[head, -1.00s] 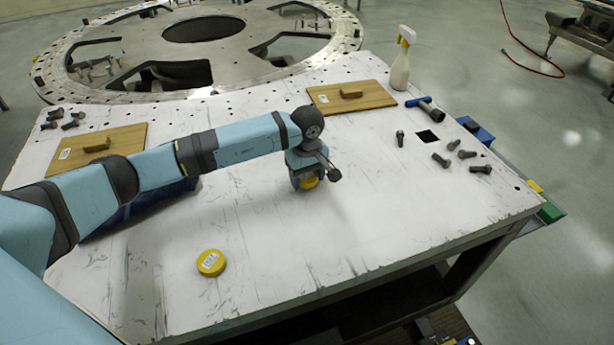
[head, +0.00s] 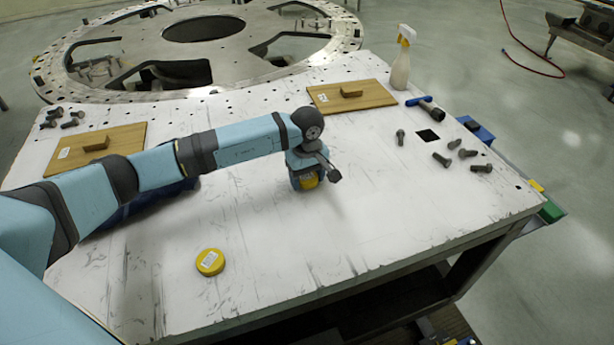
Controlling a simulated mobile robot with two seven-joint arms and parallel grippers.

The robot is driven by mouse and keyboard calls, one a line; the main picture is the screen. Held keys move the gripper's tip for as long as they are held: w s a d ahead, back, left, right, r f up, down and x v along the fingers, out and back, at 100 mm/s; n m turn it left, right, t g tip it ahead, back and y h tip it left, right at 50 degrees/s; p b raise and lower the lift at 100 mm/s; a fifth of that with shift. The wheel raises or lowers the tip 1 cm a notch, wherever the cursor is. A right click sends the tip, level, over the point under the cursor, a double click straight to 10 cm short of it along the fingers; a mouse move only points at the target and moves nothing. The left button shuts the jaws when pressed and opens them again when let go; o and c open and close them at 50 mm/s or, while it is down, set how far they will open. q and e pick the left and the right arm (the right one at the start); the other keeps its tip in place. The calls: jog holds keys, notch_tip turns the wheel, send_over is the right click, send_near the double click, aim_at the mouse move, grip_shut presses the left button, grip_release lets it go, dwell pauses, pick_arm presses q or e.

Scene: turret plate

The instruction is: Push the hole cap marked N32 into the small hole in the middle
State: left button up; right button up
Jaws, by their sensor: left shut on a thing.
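My left gripper (head: 308,183) points down at the middle of the white table and is shut on a yellow cap (head: 309,181). The gripper and wrist hide most of this cap, and its marking cannot be read. I cannot tell whether a hole lies under it. A second yellow cap (head: 210,262) lies flat on the table nearer to me, with a pale label too small to read. My right gripper is not in view.
The white table (head: 260,225) carries two wooden boards with handles (head: 97,146) (head: 351,95), a spray bottle (head: 402,60), a blue-handled tool (head: 426,107), a square dark opening (head: 428,136) and several bolts (head: 441,160). The large turret plate (head: 110,50) lies behind. The front right is clear.

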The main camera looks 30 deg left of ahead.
pick_arm(q)
jog(key=o, duration=1)
